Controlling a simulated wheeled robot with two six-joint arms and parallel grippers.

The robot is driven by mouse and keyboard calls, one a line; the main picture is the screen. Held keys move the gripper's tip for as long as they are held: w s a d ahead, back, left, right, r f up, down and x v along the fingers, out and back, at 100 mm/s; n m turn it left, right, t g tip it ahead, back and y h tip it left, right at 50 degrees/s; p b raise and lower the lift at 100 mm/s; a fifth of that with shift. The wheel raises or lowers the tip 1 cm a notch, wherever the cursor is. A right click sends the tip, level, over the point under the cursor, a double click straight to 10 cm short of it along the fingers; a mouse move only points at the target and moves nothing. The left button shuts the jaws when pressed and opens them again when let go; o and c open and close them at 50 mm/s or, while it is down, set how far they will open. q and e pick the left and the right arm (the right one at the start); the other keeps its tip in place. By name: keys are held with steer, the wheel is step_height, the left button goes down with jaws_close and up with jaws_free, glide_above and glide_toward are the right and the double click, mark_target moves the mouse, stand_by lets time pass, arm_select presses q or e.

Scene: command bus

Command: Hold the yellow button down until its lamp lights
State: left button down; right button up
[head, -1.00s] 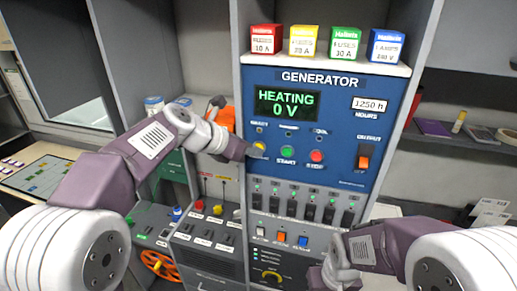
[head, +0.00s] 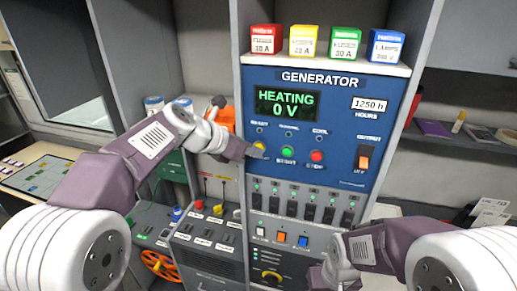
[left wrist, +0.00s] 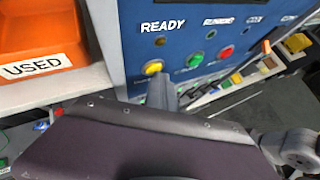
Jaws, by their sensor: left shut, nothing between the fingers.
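The yellow button (head: 259,146) is on the blue generator panel (head: 340,130), left of a green and a red button. My left gripper (head: 250,152) is shut and empty, its tip at the lower edge of the yellow button. The left wrist view also shows the yellow button (left wrist: 153,67) just beyond the gripper tip (left wrist: 161,80); I cannot tell how far it is pressed. The small lamp (left wrist: 160,42) above it looks dark amber and unlit. The display (head: 287,103) reads HEATING 0 V. My right gripper (head: 322,278) is low at the panel's front, its fingers unclear.
The green button (head: 287,151) and red button (head: 317,155) sit close to the right. An orange output switch (head: 363,160) is farther right. A row of black switches (head: 310,212) lies below. An orange bin (left wrist: 40,40) labelled USED stands to the left.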

arm_select(q)
steer(key=shift+s, duration=0.1)
stand_by(0.4)
steer(key=shift+s+a+b, duration=0.25)
steer(key=shift+s+b, duration=0.05)
steer(key=shift+s, duration=0.35)
steer(key=shift+s, duration=0.1)
steer(key=s, duration=0.1)
steer(key=s+a+b, duration=0.1)
steer(key=s, duration=0.2)
steer(key=shift+s+a+b, duration=0.25)
steer(key=shift+s+b, duration=0.05)
steer(key=shift+w+f, duration=0.1)
steer(key=shift+f, duration=0.05)
